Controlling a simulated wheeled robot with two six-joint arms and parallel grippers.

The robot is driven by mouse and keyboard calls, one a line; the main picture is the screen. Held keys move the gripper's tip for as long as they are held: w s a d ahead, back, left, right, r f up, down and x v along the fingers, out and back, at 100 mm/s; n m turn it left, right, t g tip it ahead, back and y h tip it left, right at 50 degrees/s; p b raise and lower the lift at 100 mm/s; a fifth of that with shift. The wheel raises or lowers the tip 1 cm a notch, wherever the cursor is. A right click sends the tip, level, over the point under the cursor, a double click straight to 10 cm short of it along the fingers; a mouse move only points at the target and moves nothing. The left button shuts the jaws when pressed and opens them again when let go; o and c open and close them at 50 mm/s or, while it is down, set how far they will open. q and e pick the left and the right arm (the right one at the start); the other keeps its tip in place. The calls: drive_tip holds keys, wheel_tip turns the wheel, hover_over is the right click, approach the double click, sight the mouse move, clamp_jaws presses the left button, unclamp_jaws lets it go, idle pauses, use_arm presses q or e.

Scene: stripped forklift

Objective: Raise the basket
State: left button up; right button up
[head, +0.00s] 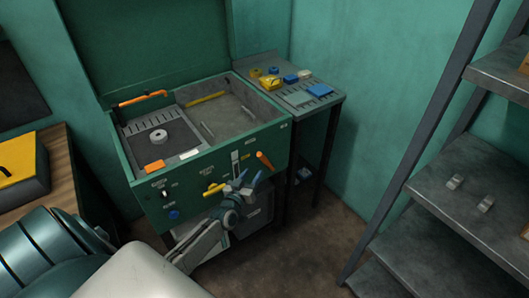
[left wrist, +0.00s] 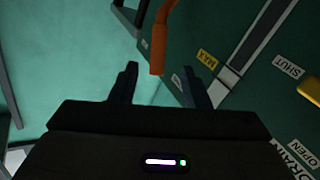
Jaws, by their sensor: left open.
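The green machine (head: 222,170) stands open, its lid up against the wall. In its left half lies a dark flat panel (head: 140,145) with a pale ring (head: 158,136) on it; this may be the basket, but I cannot tell for sure. An orange lever (head: 265,160) sticks out of the front panel at the right. My left gripper (head: 249,177) is open just below and in front of this lever. In the left wrist view the orange lever (left wrist: 160,42) hangs down, its end appearing between the open fingers (left wrist: 161,82). I cannot tell whether they touch. My right gripper is not in view.
Yellow (head: 215,188) and blue (head: 174,215) controls sit on the same front panel. A side table (head: 325,100) with small parts stands right of the machine. Metal shelves (head: 440,185) stand at the far right. The floor (head: 320,230) between is clear.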

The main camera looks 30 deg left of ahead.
sight(262, 160)
use_arm(q)
drive_tip(key=w+b, duration=0.1)
drive_tip(key=w, duration=0.2)
drive_tip(key=w+a+b, duration=0.1)
drive_tip(key=w, duration=0.2)
drive_tip(key=w+b, duration=0.1)
drive_tip(key=w, duration=0.2)
drive_tip(key=shift+w+a, duration=0.15)
drive_tip(key=shift+a, duration=0.05)
drive_tip(key=shift+w+a+r+b, duration=0.1)
drive_tip(key=shift+w+b, duration=0.2)
drive_tip(key=shift+w, duration=0.35)
drive_tip(key=shift+c, duration=0.4)
drive_tip(key=shift+r, duration=0.1)
clamp_jaws()
